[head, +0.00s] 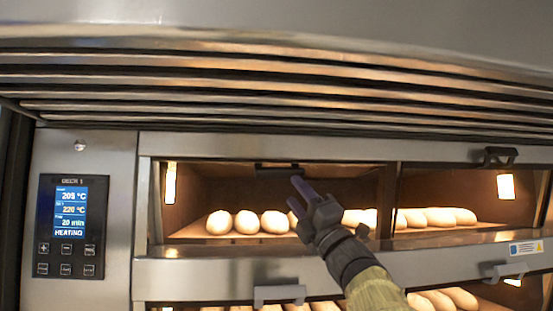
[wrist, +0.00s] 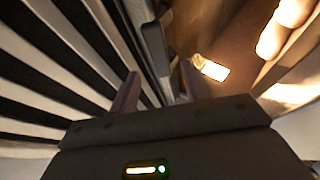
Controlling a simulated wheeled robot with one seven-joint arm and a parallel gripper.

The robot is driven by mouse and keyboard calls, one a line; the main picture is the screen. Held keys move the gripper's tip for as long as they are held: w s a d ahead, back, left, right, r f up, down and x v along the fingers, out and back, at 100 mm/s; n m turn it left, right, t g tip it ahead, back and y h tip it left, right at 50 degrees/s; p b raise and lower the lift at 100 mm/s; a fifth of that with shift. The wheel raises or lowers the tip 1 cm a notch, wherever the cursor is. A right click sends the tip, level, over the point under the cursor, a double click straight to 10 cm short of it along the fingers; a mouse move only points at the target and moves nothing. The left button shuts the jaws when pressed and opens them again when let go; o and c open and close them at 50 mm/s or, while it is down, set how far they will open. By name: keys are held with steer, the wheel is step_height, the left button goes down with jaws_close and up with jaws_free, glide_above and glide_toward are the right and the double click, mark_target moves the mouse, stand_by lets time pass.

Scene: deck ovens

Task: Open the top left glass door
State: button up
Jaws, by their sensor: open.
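The top left glass door (head: 340,190) is in the middle of the head view, with bread loaves visible through its opening. I cannot tell from the glass whether it is fully closed. Its dark bar handle (head: 278,171) lies along the upper edge. My gripper (head: 299,193) is open and empty, its purple fingers pointing up and left, just below and right of the handle. In the wrist view, the gripper (wrist: 157,85) has its fingers apart, and a dark bar (wrist: 156,48), probably the handle, lies ahead between them. I see no contact.
Metal louvres (head: 270,85) jut out above the doors. The top right door has its own handle (head: 497,156). Lower-deck handles (head: 280,293) stick out below. A control panel (head: 73,225) is at left. Loaves (head: 246,222) sit inside near a lit lamp (head: 170,183).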

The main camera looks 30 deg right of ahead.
mark_target(282, 176)
steer(key=p+x, duration=0.4)
steer(key=x, duration=0.4)
steer(key=shift+r+p, duration=0.15)
steer(key=shift+p, duration=0.2)
steer(key=shift+w+a+r+p, duration=0.15)
steer(key=shift+w+r+p, duration=0.2)
steer(key=shift+w, duration=0.25)
steer(key=shift+c, duration=0.2)
jaws_close()
